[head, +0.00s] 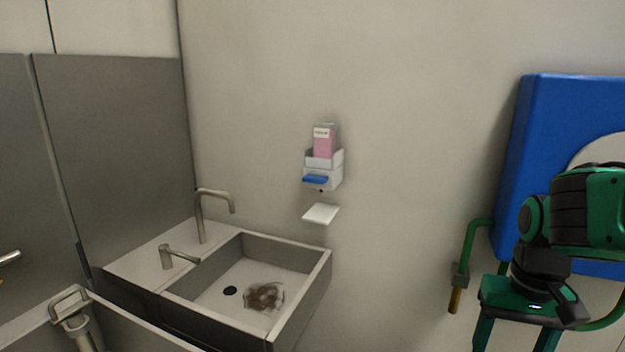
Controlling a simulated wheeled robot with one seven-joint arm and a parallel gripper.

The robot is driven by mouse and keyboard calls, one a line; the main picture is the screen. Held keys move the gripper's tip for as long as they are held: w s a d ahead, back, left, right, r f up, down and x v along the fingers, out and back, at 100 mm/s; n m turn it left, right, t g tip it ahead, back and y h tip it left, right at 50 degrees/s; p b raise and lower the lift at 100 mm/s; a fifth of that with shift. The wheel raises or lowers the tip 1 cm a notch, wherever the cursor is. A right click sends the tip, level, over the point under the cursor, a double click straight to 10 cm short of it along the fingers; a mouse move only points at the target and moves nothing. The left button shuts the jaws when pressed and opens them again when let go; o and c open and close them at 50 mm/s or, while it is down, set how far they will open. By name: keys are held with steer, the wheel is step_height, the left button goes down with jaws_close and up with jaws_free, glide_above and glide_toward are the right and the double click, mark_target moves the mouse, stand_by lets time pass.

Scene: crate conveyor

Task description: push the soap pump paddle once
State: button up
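The soap pump is a small white wall holder (334,176) with a pink pouch or cartridge (324,146) standing in its top. Its blue paddle (315,179) sticks out at the lower front. My green and black arm comes in from the right edge of the head view. My gripper (515,343) hangs at the lower right, well to the right of the pump and lower in the picture. Its two green fingers point down and stand wide apart, with nothing seen between them. The fingertips are cut off by the bottom edge.
A white drip plate (321,213) sits below the pump. A grey sink (322,275) with a tap (200,215) and a brown clump (263,296) is at lower left. A blue wall unit (545,110) with a green pipe is behind my arm. The wall between is bare.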

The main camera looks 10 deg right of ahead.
jaws_close()
stand_by(1.5)
